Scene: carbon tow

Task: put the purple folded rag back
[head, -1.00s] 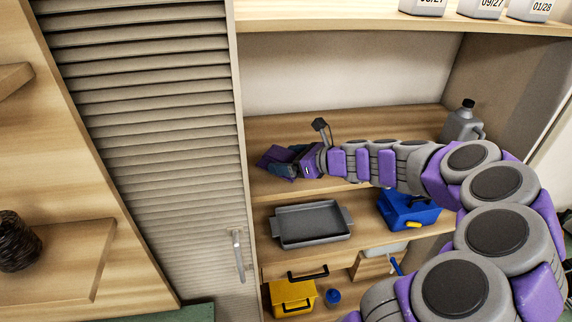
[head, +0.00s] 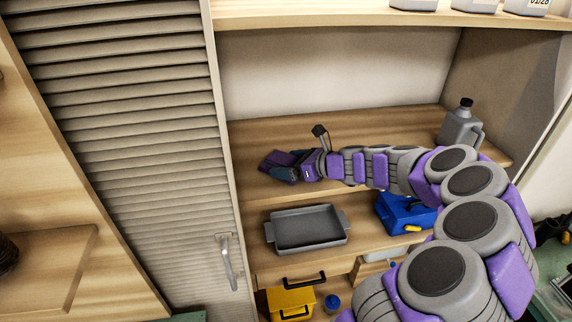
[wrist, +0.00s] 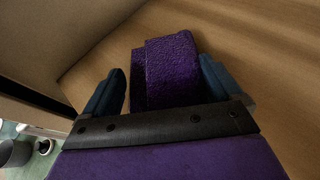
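The purple folded rag (wrist: 170,70) sits between the two dark blue fingers of my gripper (wrist: 160,85) in the wrist view. The right finger meets its side; a thin dark strip shows beside the left finger. In the head view, the rag (head: 273,158) sticks out left past the fingers of my gripper (head: 283,170), which look shut on it. My gripper is at the left end of the middle wooden shelf (head: 385,125), just over its board. Whether the rag's underside touches the board is hidden.
A grey jug (head: 461,127) stands at the shelf's right end. Below are a grey tray (head: 308,228), a blue toolbox (head: 400,212) and a yellow box (head: 290,301). A louvred door (head: 130,130) borders the shelf on the left.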

